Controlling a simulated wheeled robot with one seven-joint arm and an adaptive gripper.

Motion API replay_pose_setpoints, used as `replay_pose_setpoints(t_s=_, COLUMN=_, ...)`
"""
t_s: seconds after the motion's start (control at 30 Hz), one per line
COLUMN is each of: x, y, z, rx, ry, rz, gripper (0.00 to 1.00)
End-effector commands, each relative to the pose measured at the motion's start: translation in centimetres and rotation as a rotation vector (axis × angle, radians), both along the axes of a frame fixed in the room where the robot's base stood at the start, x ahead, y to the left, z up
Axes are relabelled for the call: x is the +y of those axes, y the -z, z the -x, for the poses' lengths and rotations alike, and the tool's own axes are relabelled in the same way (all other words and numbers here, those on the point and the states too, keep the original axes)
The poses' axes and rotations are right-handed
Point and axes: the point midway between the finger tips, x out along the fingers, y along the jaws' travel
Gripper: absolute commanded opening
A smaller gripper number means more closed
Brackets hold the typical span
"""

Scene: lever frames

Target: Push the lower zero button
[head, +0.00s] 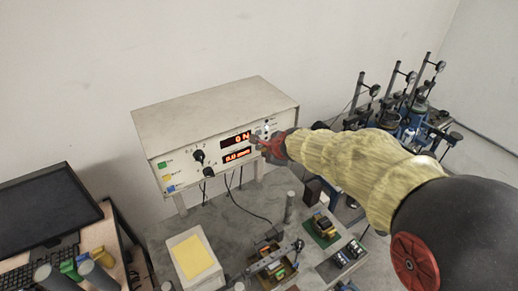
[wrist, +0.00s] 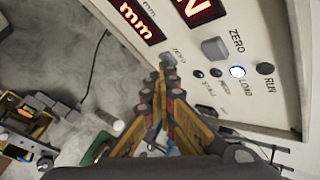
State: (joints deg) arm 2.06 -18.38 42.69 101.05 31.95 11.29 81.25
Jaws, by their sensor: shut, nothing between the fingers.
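The instrument box (head: 215,110) has two red displays on its front panel, the upper reading "0 N" (head: 236,138) and the lower in mm (head: 236,155). In the wrist view, the lower zero button (wrist: 168,58), small and grey beside its "ZERO" label, is partly covered by my fingertips. The upper zero button (wrist: 214,48) shows clear of them, to the right. My gripper (wrist: 163,72) is shut and empty, its tips at the lower button; I cannot tell whether they touch. In the head view my gripper (head: 257,143) is at the panel right of the displays and hides the lower button.
A monitor (head: 45,208) stands left; dial-gauge stands (head: 400,105) stand right.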

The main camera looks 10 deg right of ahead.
Motion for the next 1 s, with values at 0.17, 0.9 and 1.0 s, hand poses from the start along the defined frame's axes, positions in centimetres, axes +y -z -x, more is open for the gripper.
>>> replay_pose_setpoints(t_s=0.17, x=-0.1, y=0.0, z=0.3, rx=-0.001, ry=0.000, rz=0.000, gripper=0.00)
replay_pose_setpoints(t_s=0.9, x=-0.8, y=0.1, z=2.4, rx=-0.002, ry=0.002, rz=-0.001, gripper=0.00)
replay_pose_setpoints(t_s=1.0, x=-1.1, y=0.1, z=3.3, rx=-0.001, ry=0.001, rz=0.000, gripper=0.00)
